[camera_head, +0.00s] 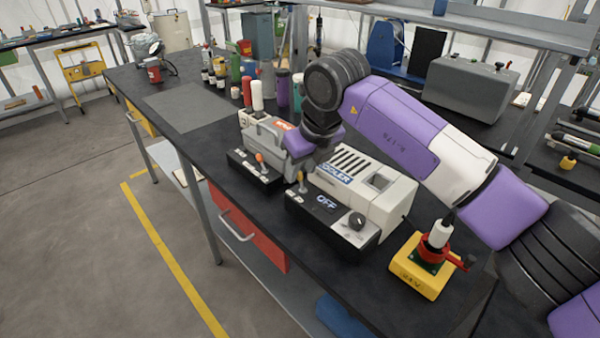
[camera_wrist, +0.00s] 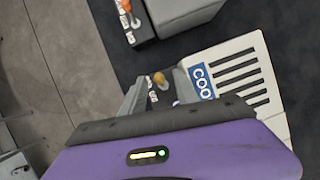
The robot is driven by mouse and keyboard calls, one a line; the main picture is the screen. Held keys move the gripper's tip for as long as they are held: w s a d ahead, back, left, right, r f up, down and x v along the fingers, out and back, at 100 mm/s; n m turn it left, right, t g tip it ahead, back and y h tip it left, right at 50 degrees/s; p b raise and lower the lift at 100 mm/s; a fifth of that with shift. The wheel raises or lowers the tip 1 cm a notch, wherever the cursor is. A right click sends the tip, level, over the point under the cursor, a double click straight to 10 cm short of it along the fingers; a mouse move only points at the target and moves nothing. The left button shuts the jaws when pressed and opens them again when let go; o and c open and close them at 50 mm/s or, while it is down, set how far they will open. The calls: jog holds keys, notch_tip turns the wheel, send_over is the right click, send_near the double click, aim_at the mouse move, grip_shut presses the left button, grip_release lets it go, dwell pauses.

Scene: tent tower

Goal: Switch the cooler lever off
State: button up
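The cooler (camera_head: 392,190) is a white slotted box on the dark bench. Its black control box (camera_head: 350,240) stands in front, with a display reading OFF (camera_head: 326,202) and a black dial (camera_head: 357,220). The cooler lever (camera_head: 301,181) has a small tan-yellow knob at the control box's left end. It also shows in the wrist view (camera_wrist: 159,79). My gripper (camera_head: 299,165) is low over that end, partly hidden by its own body. In the wrist view its fingers (camera_wrist: 160,88) are apart on either side of the knob; contact cannot be told.
A grey unit (camera_head: 268,134) with an orange-knobbed lever (camera_head: 260,158) stands just left. A yellow box with a red and white fixture (camera_head: 420,278) sits to the right. Bottles and cylinders (camera_head: 247,92) stand behind. A grey mat (camera_head: 188,105) lies on clear bench farther left.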

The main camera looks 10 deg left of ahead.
jog(key=shift+x, duration=1.3)
jog(key=shift+a, duration=0.1)
grip_shut()
jog(key=shift+r, duration=0.1)
jog(key=shift+a+r+g+h+p, duration=0.1)
jog(key=shift+a+g+h+p, duration=0.15)
jog(key=shift+p, duration=0.65)
jog(key=shift+w+f+g+h+p, duration=0.15)
jog(key=shift+f+g+h+p, duration=0.2)
jog(key=shift+h+p, duration=0.15)
